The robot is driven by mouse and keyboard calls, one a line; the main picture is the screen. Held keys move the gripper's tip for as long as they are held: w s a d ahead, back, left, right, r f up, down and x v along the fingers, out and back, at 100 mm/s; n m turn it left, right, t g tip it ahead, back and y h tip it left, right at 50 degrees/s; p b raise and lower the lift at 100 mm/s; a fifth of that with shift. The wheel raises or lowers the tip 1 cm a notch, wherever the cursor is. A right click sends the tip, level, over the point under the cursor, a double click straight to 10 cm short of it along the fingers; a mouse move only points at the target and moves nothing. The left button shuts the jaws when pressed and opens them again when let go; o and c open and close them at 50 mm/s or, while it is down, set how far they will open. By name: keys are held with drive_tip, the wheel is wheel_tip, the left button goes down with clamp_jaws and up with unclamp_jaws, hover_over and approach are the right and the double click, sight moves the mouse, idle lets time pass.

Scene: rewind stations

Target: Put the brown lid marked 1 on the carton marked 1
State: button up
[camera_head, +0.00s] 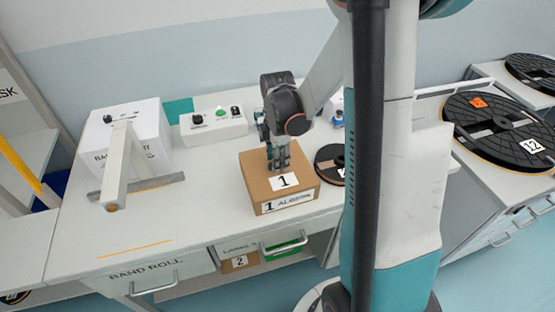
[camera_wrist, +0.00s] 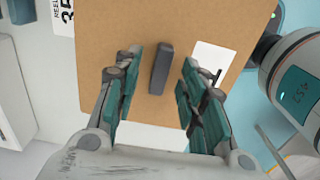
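The brown lid (camera_head: 262,180), with a white label marked 1 on top, lies on the brown carton (camera_head: 268,207), whose front label also begins with 1. The lid looks level and flush, though the seam is too small to make out. In the wrist view the lid (camera_wrist: 110,25) fills the middle, with a dark grey upright handle (camera_wrist: 161,68) on it and its white label partly behind a finger. My gripper (camera_head: 278,160) is over the lid. Its fingers (camera_wrist: 160,85) are open on either side of the handle, with a gap on both sides.
A black reel (camera_head: 328,160) lies close to the carton's right. A white control box (camera_head: 213,124) with knobs and a green button stands behind. A white machine (camera_head: 140,140) with an arm stands left. A large reel marked 12 (camera_head: 490,128) is far right. The bench front left is clear.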

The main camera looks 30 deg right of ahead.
wheel_tip(320, 180, up, 11)
drive_tip(key=shift+r, duration=0.15)
idle(0.5)
drive_tip(key=s+a+r+m+t, duration=0.3)
drive_tip(key=s+a+m, duration=0.3)
drive_tip(key=a+m, duration=0.1)
drive_tip(key=s+a+r+m+t, duration=0.4)
drive_tip(key=s+a+m, duration=0.3)
drive_tip(key=m, duration=0.1)
drive_tip(key=shift+a+r, duration=0.15)
drive_tip(key=shift+r, duration=0.1)
idle(0.7)
